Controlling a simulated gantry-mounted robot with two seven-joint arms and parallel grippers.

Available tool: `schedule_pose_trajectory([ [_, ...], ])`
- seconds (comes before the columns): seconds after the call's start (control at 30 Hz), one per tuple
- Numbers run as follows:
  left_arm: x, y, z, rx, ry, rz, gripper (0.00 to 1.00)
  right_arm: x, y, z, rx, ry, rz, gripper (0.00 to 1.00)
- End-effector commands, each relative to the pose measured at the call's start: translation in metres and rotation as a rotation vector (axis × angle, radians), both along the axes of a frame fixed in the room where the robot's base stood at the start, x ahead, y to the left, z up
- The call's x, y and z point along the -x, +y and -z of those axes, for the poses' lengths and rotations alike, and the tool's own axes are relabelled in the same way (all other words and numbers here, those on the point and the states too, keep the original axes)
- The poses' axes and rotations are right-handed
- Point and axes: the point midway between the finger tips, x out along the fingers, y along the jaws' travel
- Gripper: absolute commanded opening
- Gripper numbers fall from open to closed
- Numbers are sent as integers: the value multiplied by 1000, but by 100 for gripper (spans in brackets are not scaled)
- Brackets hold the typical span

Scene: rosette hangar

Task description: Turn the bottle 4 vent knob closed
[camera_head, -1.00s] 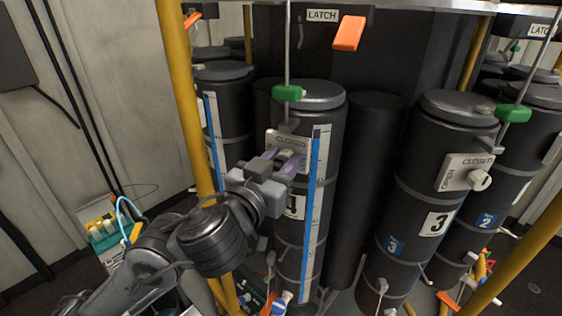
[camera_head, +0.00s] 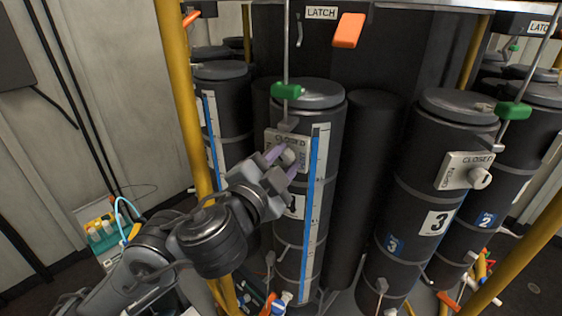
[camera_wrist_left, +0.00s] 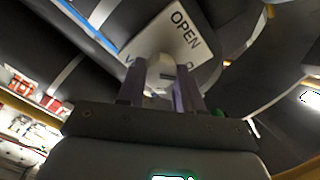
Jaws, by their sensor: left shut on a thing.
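Bottle 4 (camera_head: 318,104) is a dark upright cylinder in the middle of the head view, its number label partly hidden by my gripper. Its pale vent plate (camera_head: 272,137) reads CLOSED along the top, and in the left wrist view the plate (camera_wrist_left: 182,36) shows OPEN. The round vent knob (camera_head: 290,156) sits on this plate and also shows in the left wrist view (camera_wrist_left: 160,73). My left gripper (camera_head: 283,162) is shut on the knob, one finger on each side, tilted relative to the plate. My right gripper is not in view.
Bottle 3 (camera_head: 455,110) with its own knob plate stands to the right. A blue-edged scale strip (camera_head: 312,215) runs down bottle 4. A yellow post (camera_head: 181,90) rises close to my left arm. A green clip (camera_head: 287,91) on a rod is above the plate. An orange latch handle (camera_head: 349,30) hangs higher.

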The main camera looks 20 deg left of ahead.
Motion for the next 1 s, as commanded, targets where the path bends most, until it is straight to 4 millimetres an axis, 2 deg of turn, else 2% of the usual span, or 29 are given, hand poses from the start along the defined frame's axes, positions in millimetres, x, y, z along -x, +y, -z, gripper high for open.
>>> schedule_pose_trajectory([
  [0.5, 0, 0, 2, -466, -38, -2, 5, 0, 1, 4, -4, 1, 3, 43],
  [0.7, -1, 0, 2, -591, -48, -2, 5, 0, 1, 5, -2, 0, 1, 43],
  [1.0, -1, 0, 3, -687, -55, -2, 5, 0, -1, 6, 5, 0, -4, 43],
])
